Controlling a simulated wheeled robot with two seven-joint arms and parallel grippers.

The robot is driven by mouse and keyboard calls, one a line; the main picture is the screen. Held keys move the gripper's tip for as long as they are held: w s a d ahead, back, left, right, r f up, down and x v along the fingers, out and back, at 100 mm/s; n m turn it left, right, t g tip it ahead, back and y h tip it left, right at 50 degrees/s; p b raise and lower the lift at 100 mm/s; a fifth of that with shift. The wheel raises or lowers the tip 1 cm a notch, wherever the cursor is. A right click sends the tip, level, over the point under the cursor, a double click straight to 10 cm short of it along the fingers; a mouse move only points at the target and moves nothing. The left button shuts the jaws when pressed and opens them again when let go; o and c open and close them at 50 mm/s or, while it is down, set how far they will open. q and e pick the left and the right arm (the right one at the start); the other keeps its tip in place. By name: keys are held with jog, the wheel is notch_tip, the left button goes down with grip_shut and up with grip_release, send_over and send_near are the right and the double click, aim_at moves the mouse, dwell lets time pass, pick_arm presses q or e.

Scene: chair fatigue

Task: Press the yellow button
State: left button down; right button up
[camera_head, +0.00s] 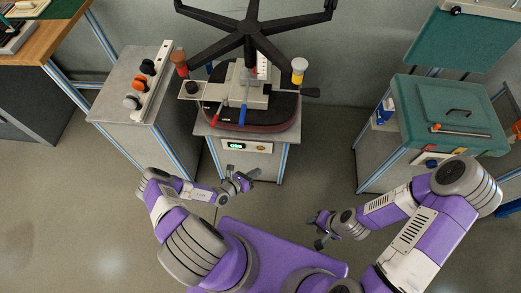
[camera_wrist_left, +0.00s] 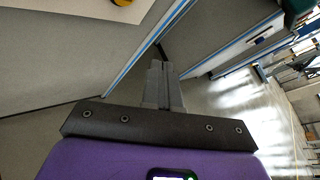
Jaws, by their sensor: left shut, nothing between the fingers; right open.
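A small yellow button (camera_head: 261,148) sits on the light control panel on the front of the middle machine, to the right of a green-lit display (camera_head: 235,146). A round yellow part, which looks like the button, is cut off at the top edge of the left wrist view (camera_wrist_left: 122,2). My left gripper (camera_head: 243,183) is in front of the machine, below the panel in the picture and apart from the button. Its fingers are together and empty in the left wrist view (camera_wrist_left: 164,83). My right gripper (camera_head: 321,230) is open and empty over the floor, further right.
An upturned black chair base (camera_head: 250,32) is mounted on the middle machine (camera_head: 279,115). A grey cabinet with knobs (camera_head: 133,90) stands to its left. A green-topped bench (camera_head: 450,110) stands at the right. The floor between the machine and the bench is clear.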

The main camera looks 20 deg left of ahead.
aim_at(261, 149)
pick_arm(q)
jog(key=w+a+b, duration=0.2)
jog(key=w+b, duration=0.2)
jog(key=w, duration=0.3)
jog(key=shift+w, duration=0.3)
jog(key=shift+w+a, duration=0.1)
dwell(1.7)
jog(key=shift+w, duration=0.3)
jog(key=shift+w+a+b, duration=0.15)
jog(key=shift+w+b, duration=0.2)
dwell(0.6)
jog(key=shift+s, duration=0.15)
jog(key=shift+s+d+p, duration=0.2)
jog(key=shift+s+p, duration=0.45)
jog(key=shift+p, duration=0.05)
